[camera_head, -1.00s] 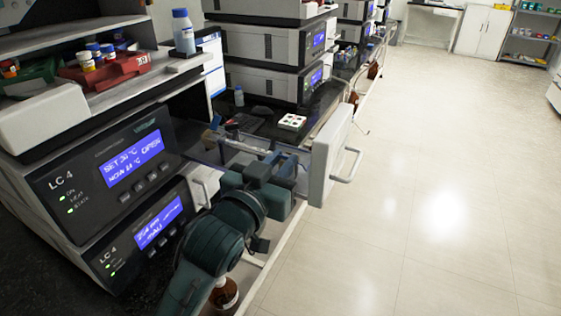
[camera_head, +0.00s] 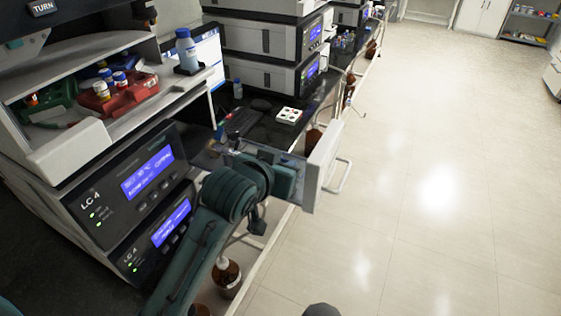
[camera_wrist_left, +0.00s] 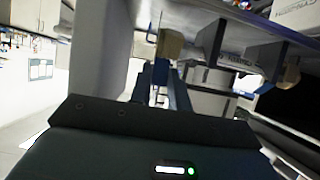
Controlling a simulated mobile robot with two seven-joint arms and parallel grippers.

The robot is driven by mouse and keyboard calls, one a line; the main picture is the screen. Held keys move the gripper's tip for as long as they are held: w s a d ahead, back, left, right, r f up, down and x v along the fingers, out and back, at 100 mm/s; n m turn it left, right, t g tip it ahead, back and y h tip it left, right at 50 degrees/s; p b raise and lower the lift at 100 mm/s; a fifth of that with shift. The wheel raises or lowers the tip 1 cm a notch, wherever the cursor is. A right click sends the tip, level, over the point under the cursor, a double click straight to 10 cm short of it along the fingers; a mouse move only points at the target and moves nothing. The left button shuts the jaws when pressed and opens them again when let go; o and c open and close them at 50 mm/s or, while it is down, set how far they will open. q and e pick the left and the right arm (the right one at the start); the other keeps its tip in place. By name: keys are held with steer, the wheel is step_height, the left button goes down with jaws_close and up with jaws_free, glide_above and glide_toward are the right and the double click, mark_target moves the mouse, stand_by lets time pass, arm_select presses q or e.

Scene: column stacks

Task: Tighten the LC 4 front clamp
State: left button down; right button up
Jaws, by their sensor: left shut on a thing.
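The LC 4 unit (camera_head: 138,190) stands at left with two lit blue displays. Its drawer (camera_head: 322,165), a pale front panel with a bar handle, is pulled out over the aisle. My left arm reaches over it, with its hand (camera_head: 284,180) just behind the panel; the fingertips are hidden there. In the left wrist view, the fingers of my left gripper (camera_wrist_left: 162,76) are shut at a tan, blocky knob (camera_wrist_left: 168,43), seemingly the front clamp near the pale panel. The knob's exact grip and turn are unclear. My right gripper is out of view.
A second tan knob (camera_wrist_left: 288,74) on a dark bracket lies farther right. A brown bottle (camera_head: 227,275) stands below my arm. A blue-capped bottle (camera_head: 187,50) and red rack (camera_head: 112,98) sit on the shelf above.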

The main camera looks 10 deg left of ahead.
arm_select(q)
steer(key=shift+w+d+r+g, duration=0.1)
steer(key=shift+w+r+g, duration=0.15)
steer(key=shift+g, duration=0.45)
steer(key=c, duration=1.3)
jaws_free()
steer(key=v, duration=1.3)
steer(key=shift+d, duration=0.2)
steer(key=shift+c, duration=0.3)
